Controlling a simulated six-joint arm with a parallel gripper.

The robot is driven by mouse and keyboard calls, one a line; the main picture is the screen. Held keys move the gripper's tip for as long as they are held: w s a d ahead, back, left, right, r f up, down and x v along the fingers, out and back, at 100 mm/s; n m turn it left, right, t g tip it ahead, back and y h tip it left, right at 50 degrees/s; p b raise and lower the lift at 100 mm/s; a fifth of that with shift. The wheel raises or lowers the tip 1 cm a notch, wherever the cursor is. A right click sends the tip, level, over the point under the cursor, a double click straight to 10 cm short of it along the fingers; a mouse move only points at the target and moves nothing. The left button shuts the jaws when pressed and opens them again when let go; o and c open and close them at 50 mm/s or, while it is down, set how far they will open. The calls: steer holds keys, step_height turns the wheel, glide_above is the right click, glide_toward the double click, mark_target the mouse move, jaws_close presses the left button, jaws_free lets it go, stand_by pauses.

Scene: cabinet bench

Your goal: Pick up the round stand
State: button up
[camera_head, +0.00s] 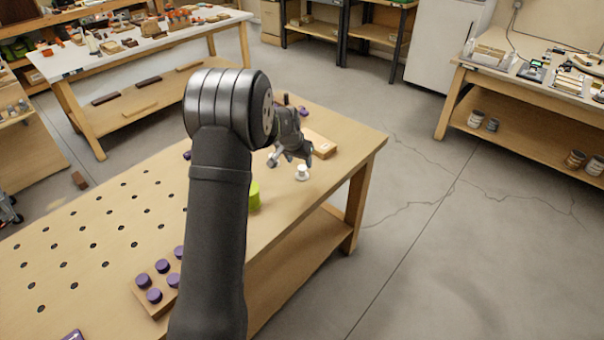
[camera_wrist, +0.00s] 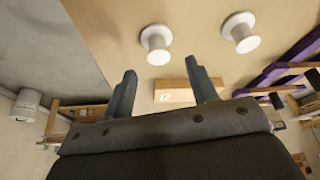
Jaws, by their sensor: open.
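A white round stand (camera_head: 302,173) with a wide flange and narrower body is on the bench top, just below my gripper (camera_head: 297,156) in the head view. The wrist view shows two such white stands: one (camera_wrist: 156,42) ahead of the gap between my fingertips (camera_wrist: 161,68), the other (camera_wrist: 240,32) farther right. The second is hard to make out in the head view beside my gripper. My gripper is open with nothing between its fingers. Both stands appear apart from the fingers.
A wooden block (camera_head: 320,146) lies behind my gripper; its label shows in the wrist view (camera_wrist: 178,93). A green cylinder (camera_head: 254,196) stands beside my arm. Purple pegs (camera_head: 161,266) sit in a wooden block at the front. The bench edge is close on the right.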

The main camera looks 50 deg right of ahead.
mark_target(301, 168)
steer(key=x, duration=0.5)
steer(key=shift+s+a+f, duration=0.1)
steer(key=shift+s+f, duration=0.05)
steer(key=shift+f, duration=0.05)
steer(key=c, duration=1)
steer(key=shift+r, duration=0.1)
